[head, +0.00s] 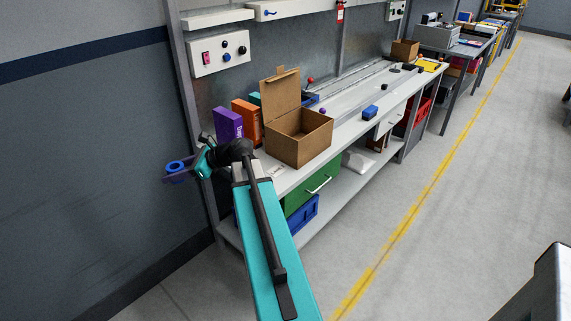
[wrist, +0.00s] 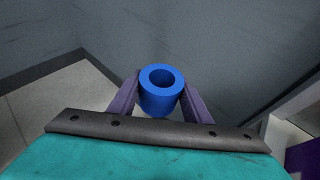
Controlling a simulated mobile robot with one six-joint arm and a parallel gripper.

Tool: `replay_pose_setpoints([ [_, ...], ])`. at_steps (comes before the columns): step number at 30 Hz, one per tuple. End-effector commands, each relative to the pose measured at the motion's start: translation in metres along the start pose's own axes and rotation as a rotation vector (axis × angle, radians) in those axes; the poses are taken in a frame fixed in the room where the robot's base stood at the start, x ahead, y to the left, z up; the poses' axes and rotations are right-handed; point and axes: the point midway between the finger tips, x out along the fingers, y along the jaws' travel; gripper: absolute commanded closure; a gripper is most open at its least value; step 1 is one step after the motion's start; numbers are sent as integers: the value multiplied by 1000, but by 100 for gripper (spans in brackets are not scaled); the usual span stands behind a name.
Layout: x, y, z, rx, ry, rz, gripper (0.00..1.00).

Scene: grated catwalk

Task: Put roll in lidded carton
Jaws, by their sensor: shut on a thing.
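The blue roll (head: 175,167) is a short hollow cylinder. In the wrist view the roll (wrist: 160,92) sits between the two purple fingers of my gripper (wrist: 160,100), which is shut on it. In the head view my gripper (head: 181,173) holds it in the air, left of the workbench and in front of the grey wall. The brown lidded carton (head: 301,147) stands on the bench to the right of my gripper, with its lid raised at the back left. Its opening faces up, and I see no item inside from here.
Purple (head: 228,123) and orange (head: 247,121) boxes stand left of the carton, between it and my gripper. A blue block (head: 370,112) lies on the bench to the right. A green drawer (head: 312,190) is below the benchtop.

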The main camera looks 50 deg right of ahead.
Motion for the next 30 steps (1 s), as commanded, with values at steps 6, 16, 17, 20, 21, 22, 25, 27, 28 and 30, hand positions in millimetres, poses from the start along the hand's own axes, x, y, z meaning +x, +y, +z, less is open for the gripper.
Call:
replay_pose_setpoints([
  [6,-48,-77,-33,53,0,-131,79],
  [16,-139,-170,-78,132,-5,-318,79],
  [17,-147,-176,-82,138,-5,-333,79],
  [20,-170,-193,-92,156,-7,-373,79],
  [21,-177,-198,-95,161,-7,-385,79],
  [22,-181,-201,-96,164,-7,-393,79],
  [25,-192,-207,-100,170,-7,-410,79],
  [27,-195,-209,-100,172,-8,-415,79],
  [28,-195,-209,-100,173,-8,-416,79],
  [30,-195,-209,-100,173,-8,-416,79],
])
